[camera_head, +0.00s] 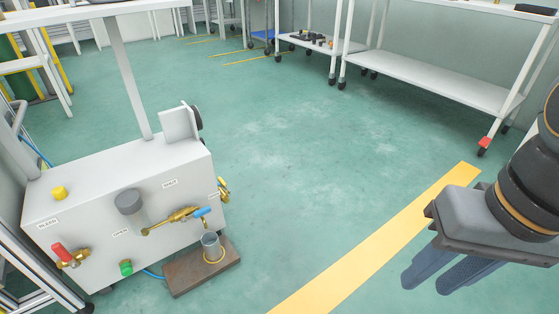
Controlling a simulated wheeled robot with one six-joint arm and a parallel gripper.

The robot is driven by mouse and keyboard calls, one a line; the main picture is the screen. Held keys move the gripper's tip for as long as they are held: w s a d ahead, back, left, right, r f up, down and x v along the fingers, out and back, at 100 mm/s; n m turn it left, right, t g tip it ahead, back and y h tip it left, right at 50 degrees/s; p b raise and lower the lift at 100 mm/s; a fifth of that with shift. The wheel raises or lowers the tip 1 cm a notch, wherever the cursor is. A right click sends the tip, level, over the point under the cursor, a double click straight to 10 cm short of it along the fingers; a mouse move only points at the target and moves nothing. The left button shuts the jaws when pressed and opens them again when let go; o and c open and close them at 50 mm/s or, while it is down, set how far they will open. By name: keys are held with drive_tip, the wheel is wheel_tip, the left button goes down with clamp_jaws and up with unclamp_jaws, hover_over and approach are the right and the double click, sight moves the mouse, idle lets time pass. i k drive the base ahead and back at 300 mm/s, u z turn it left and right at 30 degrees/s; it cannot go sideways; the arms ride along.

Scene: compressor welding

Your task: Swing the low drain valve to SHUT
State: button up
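A white box-shaped unit (75,200) stands at the lower left. On its front is a brass valve (181,215) with a small blue handle (203,212) at its right end. A brass piece runs from it down and left. A SHUT label (170,183) sits above the valve and an OPEN label (121,233) to its lower left. A metal cup (210,244) stands below its right end. My gripper (424,287) hangs at the lower right, fingers apart and empty, well away from the unit.
The unit also carries a red-handled valve (65,255) by a BLEED label, a yellow knob (59,192), a grey cylinder (129,201) and a green knob (126,267). The cup is on a brown board (188,279). Open green floor (300,150) and a yellow stripe (375,240) lie between.

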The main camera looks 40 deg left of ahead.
sight(196, 215)
drive_tip(key=u, duration=0.7)
drive_tip(key=i, duration=0.85)
drive_tip(key=u, duration=0.85)
